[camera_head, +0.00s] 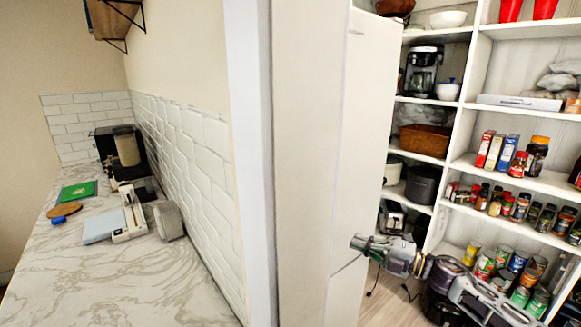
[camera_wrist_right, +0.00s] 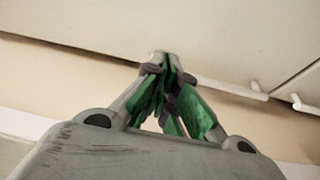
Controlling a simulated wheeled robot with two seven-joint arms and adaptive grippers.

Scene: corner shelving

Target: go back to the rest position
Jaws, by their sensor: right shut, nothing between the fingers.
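My right gripper (camera_head: 362,243) is in front of the lower part of the white door panel (camera_head: 368,130) in the head view, with its arm coming in from the lower right. In the right wrist view its green-padded fingers (camera_wrist_right: 168,70) are closed together with nothing between them. They point toward a pale panel (camera_wrist_right: 230,40) with a white rod-like handle along its lower edge. I cannot tell whether the fingertips touch it. My left gripper is not in view.
White shelves (camera_head: 471,55) with jars, cans and boxes stand at the right, close behind my right arm. A marble counter (camera_head: 110,285) with several items is at the left, beyond a wall edge (camera_head: 250,150). Some floor (camera_head: 385,305) shows below the gripper.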

